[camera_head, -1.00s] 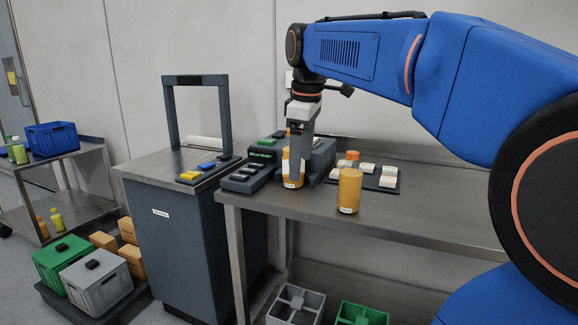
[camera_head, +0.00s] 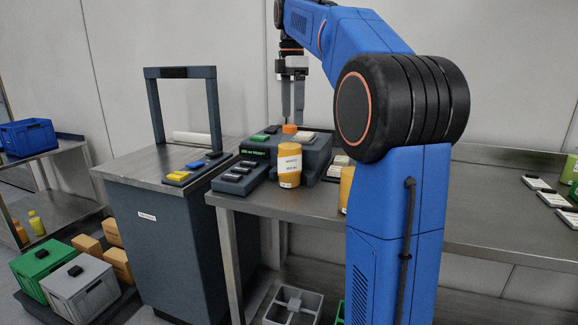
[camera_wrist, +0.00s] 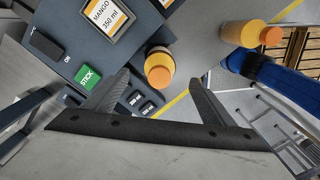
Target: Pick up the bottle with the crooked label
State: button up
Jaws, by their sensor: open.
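An orange bottle (camera_head: 289,172) with an orange cap and a white label stands upright at the front of the grey machine on the steel table. I cannot tell whether its label is crooked. It also shows from above in the wrist view (camera_wrist: 158,70). A second orange bottle (camera_head: 346,188) stands to its right, mostly hidden behind my arm; an orange bottle at the upper right of the wrist view (camera_wrist: 243,35) seems to be the same one. My gripper (camera_head: 292,118) is open and empty, pointing down, above and apart from the first bottle.
A dark cabinet (camera_head: 170,240) with an upright frame stands left. White-topped pads (camera_head: 553,199) and a green-yellow bottle (camera_head: 569,169) are on the table at right.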

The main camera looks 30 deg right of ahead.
aim_at(292, 139)
notch_tip(292, 139, down, 9)
jog(key=shift+r, duration=0.2)
jog(key=shift+a+f, duration=0.2)
jog(key=shift+f, duration=2.45)
jog(key=c, duration=1.6)
jog(key=shift+r, duration=0.15)
jog(key=shift+c, duration=0.2)
